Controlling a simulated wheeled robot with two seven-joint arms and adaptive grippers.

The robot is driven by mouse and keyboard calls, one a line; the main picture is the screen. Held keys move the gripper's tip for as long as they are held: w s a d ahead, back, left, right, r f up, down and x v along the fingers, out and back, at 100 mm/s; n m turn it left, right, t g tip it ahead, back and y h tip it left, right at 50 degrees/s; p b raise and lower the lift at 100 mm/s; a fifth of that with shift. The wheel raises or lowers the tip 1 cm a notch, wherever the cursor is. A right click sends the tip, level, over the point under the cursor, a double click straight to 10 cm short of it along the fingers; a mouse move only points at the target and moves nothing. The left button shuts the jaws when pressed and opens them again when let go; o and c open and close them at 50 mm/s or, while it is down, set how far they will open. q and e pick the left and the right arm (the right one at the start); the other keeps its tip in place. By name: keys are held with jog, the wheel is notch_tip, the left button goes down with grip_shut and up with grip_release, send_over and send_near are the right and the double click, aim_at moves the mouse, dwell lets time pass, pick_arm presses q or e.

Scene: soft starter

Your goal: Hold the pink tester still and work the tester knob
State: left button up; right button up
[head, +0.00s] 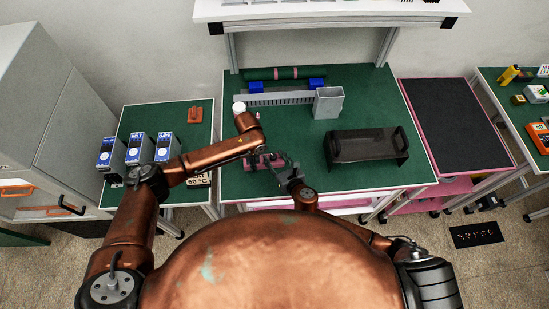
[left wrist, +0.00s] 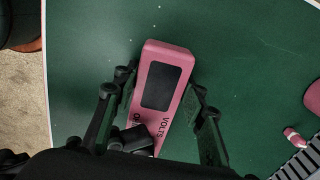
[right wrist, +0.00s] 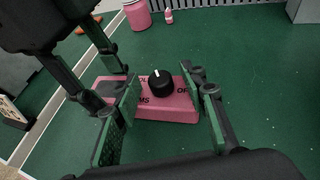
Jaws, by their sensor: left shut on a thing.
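The pink tester (left wrist: 181,62) lies on the green bench, with a dark screen and the word VOLTS on its face. It shows small in the head view (head: 262,161). Its round black knob (right wrist: 160,84) has a white mark and sits on the tester's top face in the right wrist view. My left gripper (left wrist: 160,88) is shut on the tester, a finger along each long side. My right gripper (right wrist: 166,115) is open, its green-padded fingers spread either side of the knob with visible gaps. In the head view my right gripper (head: 287,172) is beside the tester; my left arm partly hides the left gripper.
A black handled tray (head: 366,147) stands right on the bench, and a grey bin (head: 328,102) behind. Blue-fronted units (head: 134,150) stand on the left table.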

jog(key=shift+c, duration=0.3)
grip_shut()
jog(key=shift+a+m+h, duration=0.1)
jog(key=shift+m+h, duration=0.2)
jog(key=m+h, duration=0.2)
jog(key=h, duration=0.1)
jog(key=shift+a+m+t, duration=0.25)
jog(key=shift+m+t, duration=0.05)
jog(key=shift+t, duration=0.1)
jog(key=m+h, duration=0.2)
jog(key=m+g+h, duration=0.1)
jog(key=m+h, duration=0.3)
jog(key=h, duration=0.1)
jog(key=shift+a, duration=0.25)
jog(key=shift+o, duration=0.3)
grip_release()
